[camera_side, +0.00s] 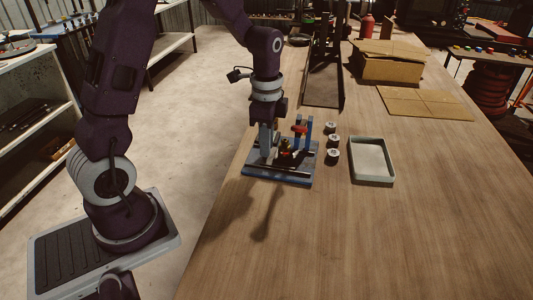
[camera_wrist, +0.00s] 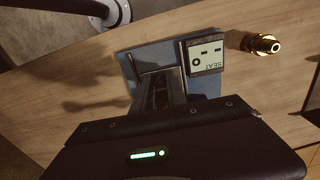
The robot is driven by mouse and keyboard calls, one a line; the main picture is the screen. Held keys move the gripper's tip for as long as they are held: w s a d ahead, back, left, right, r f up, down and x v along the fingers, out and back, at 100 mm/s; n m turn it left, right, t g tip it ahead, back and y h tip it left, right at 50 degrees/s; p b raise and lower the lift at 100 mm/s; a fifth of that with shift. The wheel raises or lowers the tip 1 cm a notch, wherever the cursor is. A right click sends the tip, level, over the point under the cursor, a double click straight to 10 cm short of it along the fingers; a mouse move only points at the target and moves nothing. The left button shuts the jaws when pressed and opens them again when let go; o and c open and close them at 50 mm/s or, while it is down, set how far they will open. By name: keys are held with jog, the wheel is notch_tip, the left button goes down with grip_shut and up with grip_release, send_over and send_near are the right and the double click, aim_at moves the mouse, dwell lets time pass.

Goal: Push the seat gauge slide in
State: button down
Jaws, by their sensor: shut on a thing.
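The seat gauge (camera_wrist: 206,57), a pale panel marked SEAT with small dark marks, sits on the blue base plate (camera_wrist: 138,69) in the wrist view. In the side view the blue base plate (camera_side: 300,181) lies near the table's left edge. My gripper (camera_side: 266,150) points down over the plate's left part. In the wrist view my gripper (camera_wrist: 158,92) is beside the gauge, shut on a dark part that seems to be the seat gauge slide; its body hides most of the grip. How far the slide is in cannot be told.
A brass fitting (camera_wrist: 262,43) stands right of the gauge in the wrist view. A red part (camera_side: 299,130) and blue uprights stand on the fixture. Three small cylinders (camera_side: 333,141) and a shallow tray (camera_side: 372,178) are to the right. The table's front is clear.

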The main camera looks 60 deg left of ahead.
aim_at(281, 145)
jog(key=shift+w+d, duration=1.3)
jog(key=shift+d, duration=0.05)
dwell(0.3)
jog(key=c, duration=0.6)
grip_release()
jog(key=shift+s, duration=0.1)
jog(key=shift+r, duration=4.5)
